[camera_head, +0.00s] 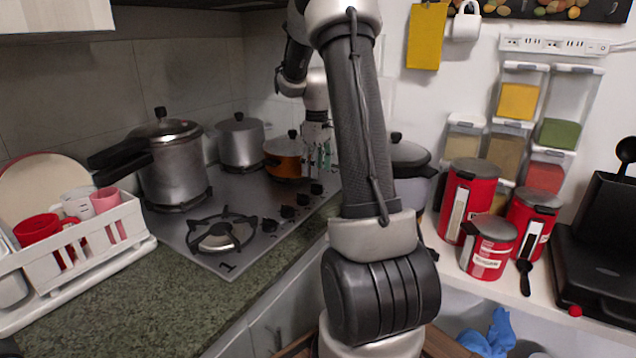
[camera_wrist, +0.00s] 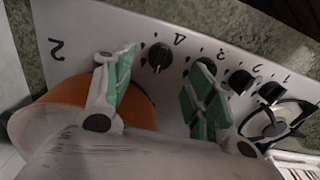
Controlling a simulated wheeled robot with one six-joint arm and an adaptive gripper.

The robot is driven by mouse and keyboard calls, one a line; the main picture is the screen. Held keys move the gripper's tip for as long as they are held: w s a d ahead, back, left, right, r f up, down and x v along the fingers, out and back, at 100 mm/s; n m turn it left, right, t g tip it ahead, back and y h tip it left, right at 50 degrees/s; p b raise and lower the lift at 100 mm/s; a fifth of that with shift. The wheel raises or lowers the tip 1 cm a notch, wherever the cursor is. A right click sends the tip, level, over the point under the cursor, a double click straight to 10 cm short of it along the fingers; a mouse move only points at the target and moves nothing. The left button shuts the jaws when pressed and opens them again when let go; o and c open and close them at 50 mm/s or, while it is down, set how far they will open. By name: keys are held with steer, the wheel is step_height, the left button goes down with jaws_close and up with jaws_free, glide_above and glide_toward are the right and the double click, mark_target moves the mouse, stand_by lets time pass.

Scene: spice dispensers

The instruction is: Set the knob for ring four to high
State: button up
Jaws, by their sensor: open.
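The stove's row of dark knobs shows in both views. In the wrist view, the knob beside a mark that looks like a 4 (camera_wrist: 158,57) is the leftmost in the row, at the end near the orange pot. In the head view the farthest knob (camera_head: 316,188) is just below my gripper (camera_head: 322,160). My gripper is open, with its green-padded fingers (camera_wrist: 163,72) spread to either side of this knob in the picture. I see no contact. The knob's exact setting is too small to read.
An orange pot (camera_head: 284,158) stands close beside my gripper. A pressure cooker (camera_head: 172,170) and a silver pot (camera_head: 240,143) stand on the stove. The front burner (camera_head: 222,233) is empty. A white dish rack (camera_head: 88,242) stands left. Red canisters (camera_head: 468,200) stand right.

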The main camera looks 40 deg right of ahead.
mark_target(317, 188)
step_height(317, 188, down, 5)
steer(key=shift+f, duration=0.2)
steer(key=shift+c, duration=0.3)
steer(key=c, duration=1)
